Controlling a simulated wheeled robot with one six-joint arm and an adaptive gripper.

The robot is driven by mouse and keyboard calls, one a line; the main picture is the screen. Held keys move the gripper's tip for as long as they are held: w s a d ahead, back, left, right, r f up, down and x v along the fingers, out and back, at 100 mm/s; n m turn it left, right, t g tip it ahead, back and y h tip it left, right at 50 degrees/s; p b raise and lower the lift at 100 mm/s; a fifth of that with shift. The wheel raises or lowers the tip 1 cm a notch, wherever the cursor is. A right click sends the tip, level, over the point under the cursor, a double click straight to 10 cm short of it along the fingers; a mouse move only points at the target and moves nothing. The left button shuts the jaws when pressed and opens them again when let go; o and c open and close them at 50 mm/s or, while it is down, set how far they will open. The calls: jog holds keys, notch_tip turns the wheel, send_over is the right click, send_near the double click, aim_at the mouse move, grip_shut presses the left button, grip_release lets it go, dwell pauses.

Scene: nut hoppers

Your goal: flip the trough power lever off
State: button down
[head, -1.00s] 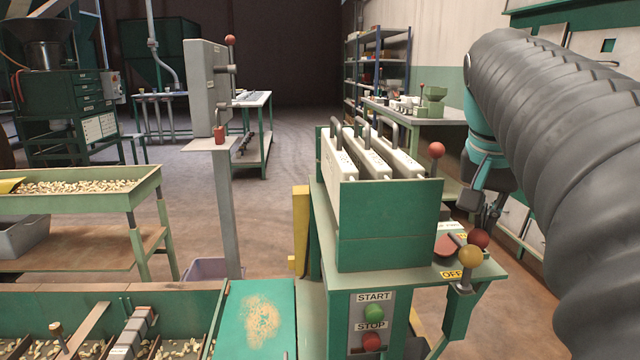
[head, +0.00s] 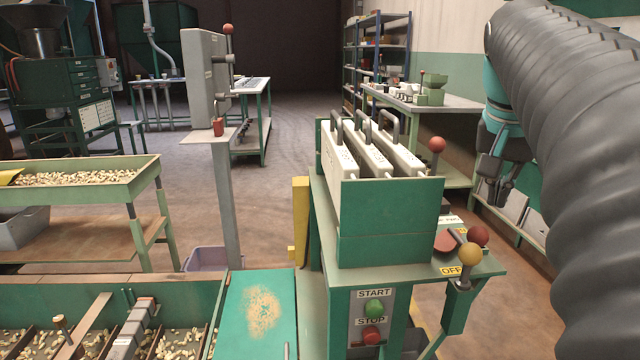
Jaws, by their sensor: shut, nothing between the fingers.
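A lever with a yellow ball knob (head: 470,253) stands at the front right corner of the green stand, beside a yellow OFF label (head: 452,271). A lever with a red ball knob (head: 478,236) is just behind it. Another red ball knob (head: 437,145) rises behind the green box. I cannot read which of these is the trough power lever. My gripper (head: 497,200) is shut and empty, pointing down, above and right of the front knobs and apart from them. My grey-sleeved arm fills the right side.
The green box (head: 388,222) on the stand holds white handled plates (head: 368,165). START and STOP buttons (head: 373,308) are on the stand's front. A grey box with a red-knobbed lever (head: 229,29) tops a post at the left. Nut troughs (head: 85,172) lie further left.

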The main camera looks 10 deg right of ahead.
jog(key=v, duration=0.7)
jog(key=shift+a+r, duration=0.15)
jog(key=shift+a, duration=0.05)
jog(key=shift+w, duration=0.1)
